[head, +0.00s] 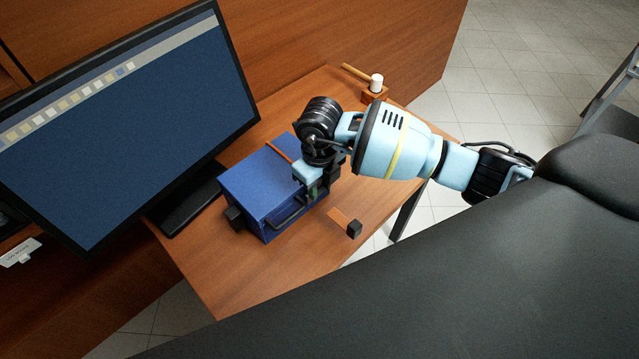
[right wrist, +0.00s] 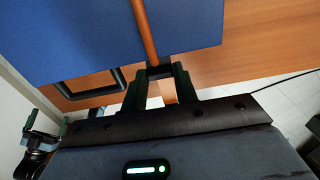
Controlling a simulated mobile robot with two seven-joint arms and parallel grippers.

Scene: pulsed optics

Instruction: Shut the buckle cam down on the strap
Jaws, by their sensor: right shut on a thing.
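A blue case (head: 262,190) stands on the wooden table, and an orange strap (head: 279,152) crosses its top. My right gripper (head: 318,190) is at the case's near right edge, its fingertips partly hidden by its own body. In the right wrist view the strap (right wrist: 145,32) runs over the case (right wrist: 70,25) to a small dark piece, apparently the buckle cam (right wrist: 159,71), between my right fingertips (right wrist: 160,82). The gripper is shut on it. The cam's angle cannot be told. An orange strap tail (head: 340,216) lies on the table.
A black handle (head: 290,214) juts from the case's near side. A black block (head: 354,229) is at the tail's end. A monitor (head: 120,110) stands left behind the case. A wooden stand with a white-headed mallet (head: 376,83) is at the far table corner. The near table is clear.

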